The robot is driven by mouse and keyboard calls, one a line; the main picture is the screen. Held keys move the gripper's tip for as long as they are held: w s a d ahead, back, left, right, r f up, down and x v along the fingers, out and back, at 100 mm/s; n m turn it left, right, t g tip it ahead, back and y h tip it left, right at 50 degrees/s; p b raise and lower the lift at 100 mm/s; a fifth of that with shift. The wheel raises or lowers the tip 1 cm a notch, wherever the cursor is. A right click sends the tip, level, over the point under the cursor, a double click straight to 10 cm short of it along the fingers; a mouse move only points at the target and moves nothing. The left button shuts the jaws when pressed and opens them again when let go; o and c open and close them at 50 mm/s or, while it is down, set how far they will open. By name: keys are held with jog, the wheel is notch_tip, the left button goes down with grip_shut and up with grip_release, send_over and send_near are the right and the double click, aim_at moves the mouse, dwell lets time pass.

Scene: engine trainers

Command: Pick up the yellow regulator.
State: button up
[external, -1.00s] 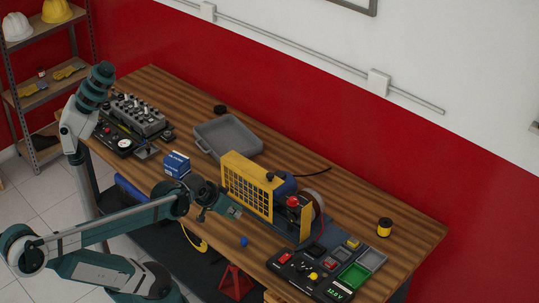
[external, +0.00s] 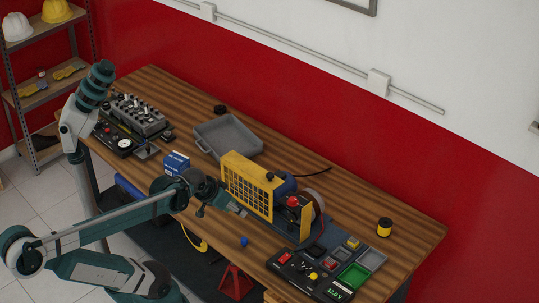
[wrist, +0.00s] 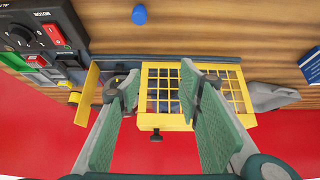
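A small yellow block (external: 352,243), which looks like the yellow regulator, sits at the back of the grouped small bins on the right of the bench in the external view. My gripper (external: 240,210) is in front of the yellow mesh guard (external: 246,185), well left of the block. In the wrist view my gripper (wrist: 160,88) is open and empty, its fingers spread over the guard (wrist: 165,78).
The motor panel (external: 300,277) with its switches and the green bin (external: 354,275) are at the front right. A yellow-and-black cylinder (external: 384,227) stands at the right. A grey tray (external: 205,147) and blue box (external: 176,163) lie left of the guard. A blue cap (external: 244,241) is near the front edge.

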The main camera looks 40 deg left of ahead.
jog(key=w+d+r+m+g+p, duration=0.2)
jog(key=w+d+r+m+p, duration=0.45)
jog(key=w+d+r, duration=0.35)
jog(key=m+g+p, duration=0.5)
jog(key=m+p, duration=0.7)
jog(key=p, duration=0.2)
send_over(355, 242)
jog(key=shift+n, duration=0.25)
notch_tip(355, 242, down, 13)
jog(key=shift+r, duration=0.1)
jog(key=shift+a+f, duration=0.1)
jog(key=shift+f, duration=0.25)
jog(key=shift+f, duration=0.1)
jog(key=shift+f, duration=1.2)
